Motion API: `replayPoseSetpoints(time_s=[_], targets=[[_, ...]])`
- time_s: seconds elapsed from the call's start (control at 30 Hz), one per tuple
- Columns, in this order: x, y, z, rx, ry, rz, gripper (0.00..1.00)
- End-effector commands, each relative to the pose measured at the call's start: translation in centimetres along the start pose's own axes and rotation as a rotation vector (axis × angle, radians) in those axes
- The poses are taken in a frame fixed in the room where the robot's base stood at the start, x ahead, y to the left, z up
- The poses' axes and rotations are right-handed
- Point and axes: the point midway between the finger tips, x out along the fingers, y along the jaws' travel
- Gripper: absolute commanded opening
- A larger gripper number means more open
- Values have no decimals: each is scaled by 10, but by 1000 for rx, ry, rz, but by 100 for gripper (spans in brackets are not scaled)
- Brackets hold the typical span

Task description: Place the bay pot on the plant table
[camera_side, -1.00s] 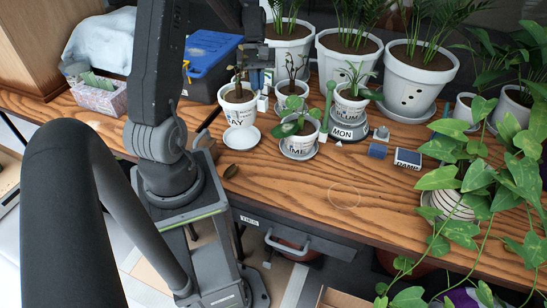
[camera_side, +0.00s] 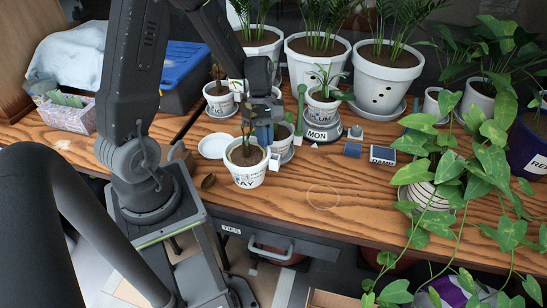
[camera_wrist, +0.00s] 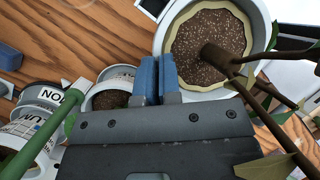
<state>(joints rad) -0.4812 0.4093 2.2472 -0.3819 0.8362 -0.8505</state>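The bay pot (camera_side: 243,176), white with "BAY" lettering and a thin-stemmed plant, is over the front part of the wooden plant table (camera_side: 350,190), slightly tilted. I cannot tell whether its base touches the wood. My gripper (camera_side: 264,136) is at the pot's back right rim, its blue fingers close together. In the wrist view the fingers (camera_wrist: 158,72) meet the rim of the bay pot (camera_wrist: 190,50), seemingly pinching its wall. The white saucer (camera_side: 213,146) behind it is empty.
The lime pot (camera_side: 284,143) is partly hidden behind my gripper. A dark blue box (camera_side: 353,149) and a trailing plant (camera_side: 440,175) are to the right. The front middle of the table is clear.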

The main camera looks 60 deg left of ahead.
Motion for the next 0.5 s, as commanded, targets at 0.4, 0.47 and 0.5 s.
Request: replayPoseSetpoints(time_s=[0.4,0.47,0.5], targets=[[38,21,10,-3,-2,-4,0],[46,22,6,-3,-2,-4,0],[50,23,4,-3,-2,-3,0]])
